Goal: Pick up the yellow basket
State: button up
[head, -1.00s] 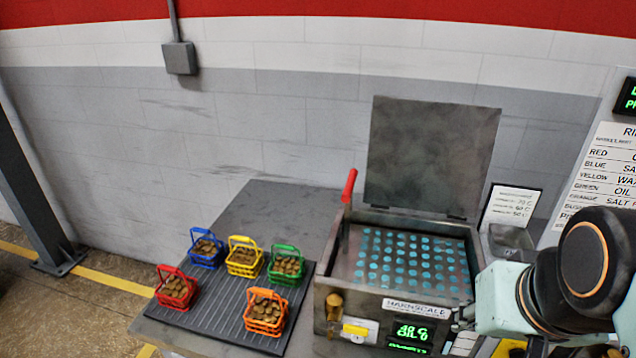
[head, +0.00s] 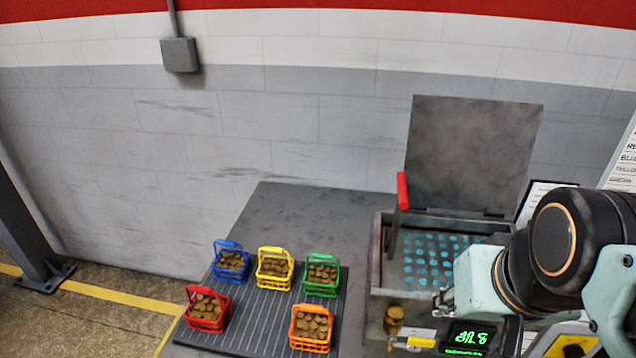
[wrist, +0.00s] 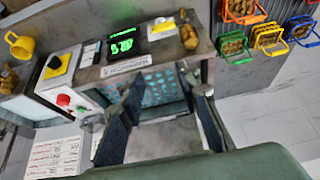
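The yellow basket (head: 274,268) stands upright on the ribbed dark mat, between the blue basket (head: 231,260) and the green basket (head: 322,274), holding brown round pieces. Its handle is raised. It also shows at the upper right of the wrist view (wrist: 267,40). My gripper (wrist: 170,92) is open and empty, its two fingers wide apart in the wrist view. It is over the front of the bath unit, well to the right of the yellow basket. In the head view my arm hides much of the gripper.
A red basket (head: 206,309) and an orange basket (head: 311,328) stand in front on the mat (head: 262,338). The bath unit (head: 378,290), its lid (head: 472,150) raised and a red-handled lever (head: 402,192) upright, is between my arm and the baskets. The table behind them is clear.

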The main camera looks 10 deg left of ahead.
aim_at(278, 273)
jog(key=j, duration=1.4)
jog(key=i+l, duration=0.1)
